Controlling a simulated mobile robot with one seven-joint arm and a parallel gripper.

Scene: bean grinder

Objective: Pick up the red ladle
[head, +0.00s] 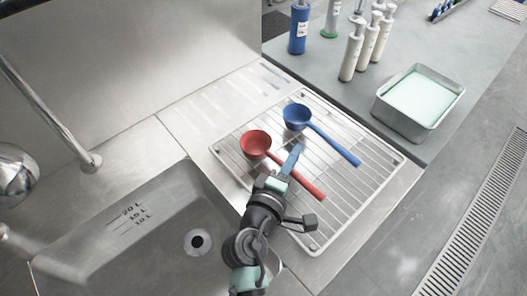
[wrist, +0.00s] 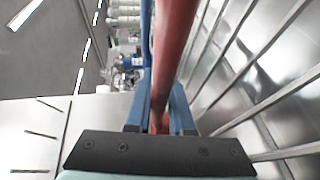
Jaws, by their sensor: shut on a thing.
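The red ladle (head: 256,145) lies on the wire rack, with its bowl at the left and its handle running down to the right. My gripper (head: 292,160) is at the handle, a little way from the bowl. In the wrist view, the red handle (wrist: 174,45) runs between the two blue fingers of my gripper (wrist: 161,110), which are shut on it. The lower contact between handle and fingers is partly hidden. Whether the ladle is clear of the rack cannot be told.
A blue ladle (head: 297,117) lies on the wire rack (head: 349,220) just behind the red one. A sink (head: 150,235) is at the left. A metal tray with pale green contents (head: 404,121) and several bottles (head: 352,52) stand on the counter behind.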

